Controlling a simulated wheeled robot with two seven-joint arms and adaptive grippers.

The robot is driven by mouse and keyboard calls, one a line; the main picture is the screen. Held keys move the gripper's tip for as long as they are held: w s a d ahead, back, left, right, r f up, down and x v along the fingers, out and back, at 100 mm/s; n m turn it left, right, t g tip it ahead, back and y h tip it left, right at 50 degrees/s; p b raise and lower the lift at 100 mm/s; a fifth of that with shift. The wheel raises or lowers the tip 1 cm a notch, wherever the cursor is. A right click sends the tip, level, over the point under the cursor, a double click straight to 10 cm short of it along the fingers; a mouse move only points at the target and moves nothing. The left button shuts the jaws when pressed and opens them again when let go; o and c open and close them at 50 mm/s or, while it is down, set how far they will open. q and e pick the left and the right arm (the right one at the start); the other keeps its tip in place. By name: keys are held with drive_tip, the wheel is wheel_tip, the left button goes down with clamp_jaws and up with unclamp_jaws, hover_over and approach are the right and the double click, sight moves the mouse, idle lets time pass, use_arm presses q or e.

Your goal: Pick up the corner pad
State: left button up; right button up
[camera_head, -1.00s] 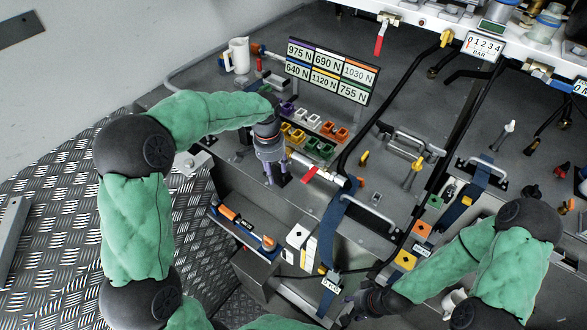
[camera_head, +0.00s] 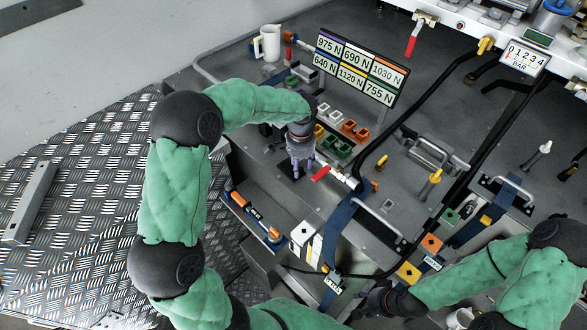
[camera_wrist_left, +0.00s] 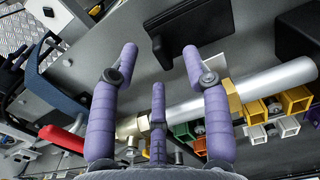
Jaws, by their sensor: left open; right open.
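A black angled pad (camera_wrist_left: 190,25), which looks like the corner pad, lies just beyond the fingertips in the left wrist view. In the head view a small dark patch (camera_head: 288,172) shows on the grey ledge under my left gripper (camera_head: 297,172); the fingers partly cover it. My left gripper, with purple fingers, is open and points down. In the wrist view its fingertips (camera_wrist_left: 160,55) are spread, with nothing between them; I cannot tell whether they touch the pad. My right gripper (camera_head: 372,301) is open at the lower right, dark and partly hidden by its arm.
A silver pipe (camera_wrist_left: 270,80) with a red lever (camera_wrist_left: 62,138) runs close behind the left fingers. Coloured sockets (camera_head: 338,150) stand beside the left gripper, below a force label board (camera_head: 361,68). A blue strap (camera_head: 337,236) runs nearby. A white mug (camera_head: 268,43) stands at the back.

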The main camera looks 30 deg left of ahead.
use_arm(q)
wheel_tip(320, 180, down, 3)
drive_tip(key=shift+w+f, duration=0.1)
clamp_jaws()
idle(0.3)
wheel_tip(320, 180, up, 10)
drive_tip(key=shift+f+b, duration=0.15)
drive_tip(key=shift+b, duration=0.2)
